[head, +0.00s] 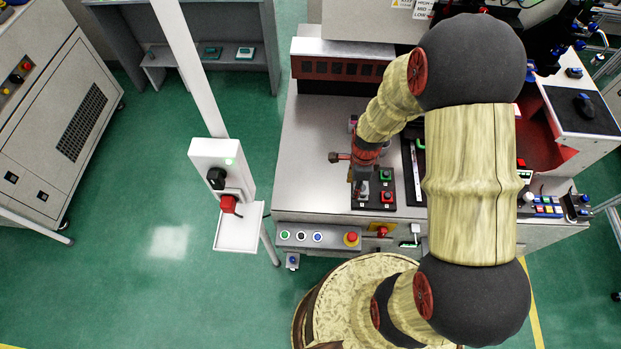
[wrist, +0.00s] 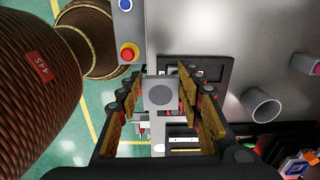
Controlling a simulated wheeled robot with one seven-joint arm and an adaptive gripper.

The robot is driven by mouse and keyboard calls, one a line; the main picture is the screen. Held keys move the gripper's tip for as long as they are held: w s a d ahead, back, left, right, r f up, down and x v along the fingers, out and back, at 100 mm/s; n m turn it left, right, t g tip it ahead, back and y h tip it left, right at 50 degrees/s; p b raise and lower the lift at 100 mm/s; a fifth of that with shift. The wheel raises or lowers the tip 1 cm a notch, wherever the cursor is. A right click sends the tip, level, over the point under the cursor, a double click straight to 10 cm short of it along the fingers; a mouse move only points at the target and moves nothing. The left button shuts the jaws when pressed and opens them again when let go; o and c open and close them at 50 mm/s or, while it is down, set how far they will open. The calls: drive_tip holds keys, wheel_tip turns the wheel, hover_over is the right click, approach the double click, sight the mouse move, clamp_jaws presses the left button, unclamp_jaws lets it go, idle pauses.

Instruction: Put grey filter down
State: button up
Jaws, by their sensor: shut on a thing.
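The grey filter (wrist: 161,95) is a small light grey square with a darker grey round patch. In the wrist view it sits between the two fingers of my gripper (wrist: 159,88), which is shut on it. In the head view my gripper (head: 363,174) is low over the grey workbench (head: 318,178), by a black panel with green and red buttons (head: 387,183). My own arm and the small scale hide the filter's details there. I cannot tell whether the filter touches the surface below.
In the wrist view a dark rectangular frame (wrist: 222,73) lies behind the right finger, and a grey hollow cylinder (wrist: 262,106) stands to the right. A red emergency button (head: 351,238) is on the bench's front. A white control post (head: 222,165) stands to the left.

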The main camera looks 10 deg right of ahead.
drive_tip(key=shift+w+a+f, duration=0.1)
drive_tip(key=shift+a+f, duration=0.05)
drive_tip(key=shift+f, duration=0.05)
drive_tip(key=w+a+f+b, duration=0.2)
drive_tip(key=w+a+f, duration=0.2)
drive_tip(key=w+a, duration=0.2)
hover_over(317, 189)
drive_tip(key=f, duration=0.4)
drive_tip(key=shift+s+d+f+b, duration=0.3)
drive_tip(key=shift+d+f+b, duration=0.05)
drive_tip(key=shift+f, duration=0.05)
drive_tip(key=shift+w+a+f, duration=0.1)
drive_tip(key=shift+w+f, duration=0.05)
drive_tip(key=shift+f, duration=0.05)
drive_tip(key=shift+w+a+f+b, duration=0.1)
drive_tip(key=shift+f+b, duration=0.2)
drive_tip(key=shift+f, duration=0.6)
drive_tip(key=shift+w+a+f+b, duration=0.1)
drive_tip(key=shift+f+b, duration=0.15)
drive_tip(key=shift+f, duration=0.6)
drive_tip(key=shift+f, duration=0.2)
drive_tip(key=o, duration=1)
drive_tip(key=shift+c, duration=0.2)
